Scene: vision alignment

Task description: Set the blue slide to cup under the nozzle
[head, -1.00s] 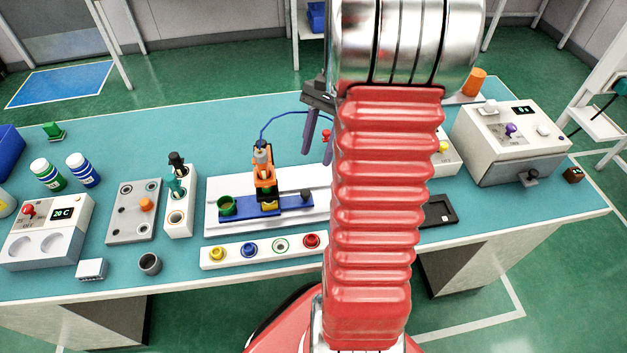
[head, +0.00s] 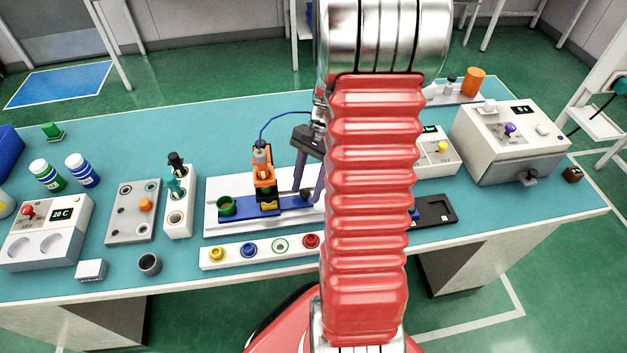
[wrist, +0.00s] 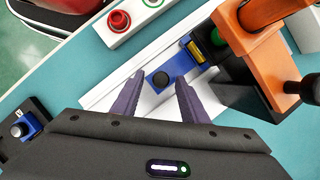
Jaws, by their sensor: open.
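The blue slide (head: 240,209) lies on a white rail base, with a green cup (head: 226,206) at its left end. An orange nozzle stand (head: 263,172) rises over its middle, with a yellow piece (head: 268,206) below; the cup sits left of the nozzle. A dark round knob (wrist: 160,79) on a blue block shows in the wrist view at the slide's right end. My gripper (wrist: 159,75) is open, its purple fingers on either side of the knob in this view; contact cannot be told. In the head view my arm partly hides the gripper.
A white strip with yellow, blue, green and red buttons (head: 311,240) lies in front of the base. A white holder with dark tools (head: 176,205) stands left. A black tray (head: 436,212) lies right of my arm. A blue cable loops behind the nozzle.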

